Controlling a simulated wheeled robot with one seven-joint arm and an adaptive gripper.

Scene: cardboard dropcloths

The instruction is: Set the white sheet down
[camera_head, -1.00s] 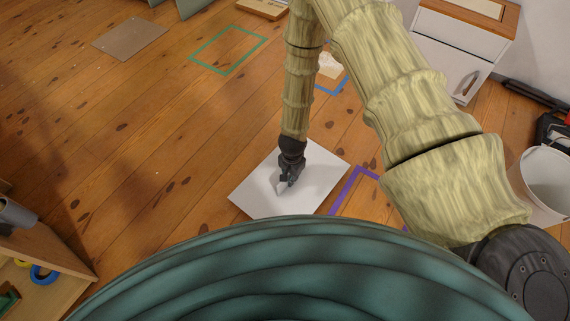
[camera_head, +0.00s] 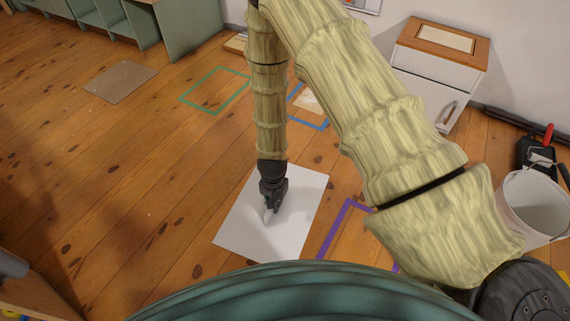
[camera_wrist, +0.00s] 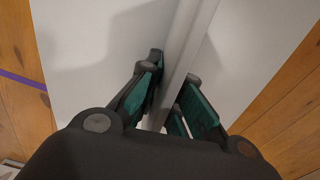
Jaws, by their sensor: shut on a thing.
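The white sheet (camera_head: 300,190) is a flat, pale panel in the head view, above or on the wooden floor; I cannot tell whether it touches the floor. My gripper (camera_head: 268,212) is over its middle, pointing down. In the wrist view, the sheet (camera_wrist: 90,50) fills most of the picture, and a raised pale ridge or handle (camera_wrist: 187,45) runs up its middle. My gripper (camera_wrist: 172,110) has its green-padded fingers on both sides of this ridge and is shut on it. The sheet's near edge lies close to my base.
A purple outline (camera_head: 338,222) is on the floor just right of the sheet. A blue outline (camera_head: 309,122) and a green outline (camera_head: 193,102) lie farther off. A brown sheet (camera_head: 120,82) lies at the far left. A white bucket (camera_head: 535,210) and a white cabinet (camera_head: 425,95) stand at right.

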